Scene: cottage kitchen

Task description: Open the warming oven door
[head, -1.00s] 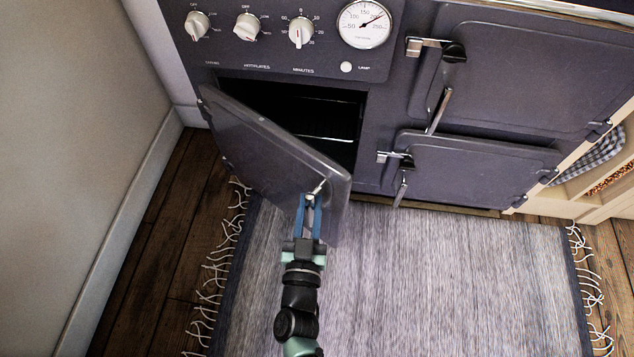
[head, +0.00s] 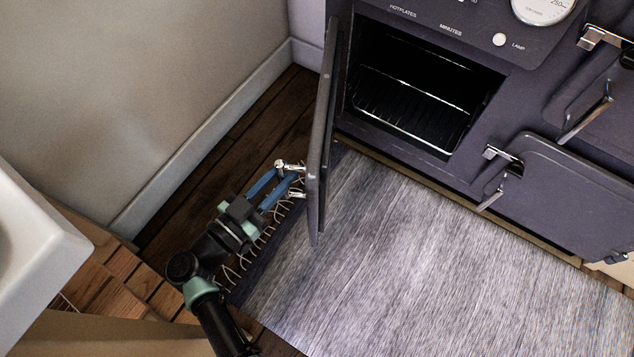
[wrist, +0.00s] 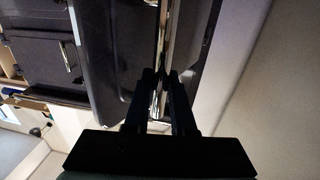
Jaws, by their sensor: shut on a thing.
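The dark warming oven door (head: 320,130) is swung far open at the left of the range and shows almost edge-on in the head view. The oven opening (head: 420,90) is exposed, with a wire rack inside. My gripper (head: 287,174), with blue fingers, is on the left, outer side of the door, shut on its small metal handle (head: 291,165). In the wrist view my gripper (wrist: 160,80) is dark, with a shiny metal part between the fingertips; the exact hold is hard to make out there.
A lower right oven door (head: 560,200) and an upper right door are shut. A grey rug (head: 400,260) covers the floor in front. The wall (head: 150,90) stands at the left, beyond a strip of wooden floor. A white basin-like corner (head: 35,240) juts in at the lower left.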

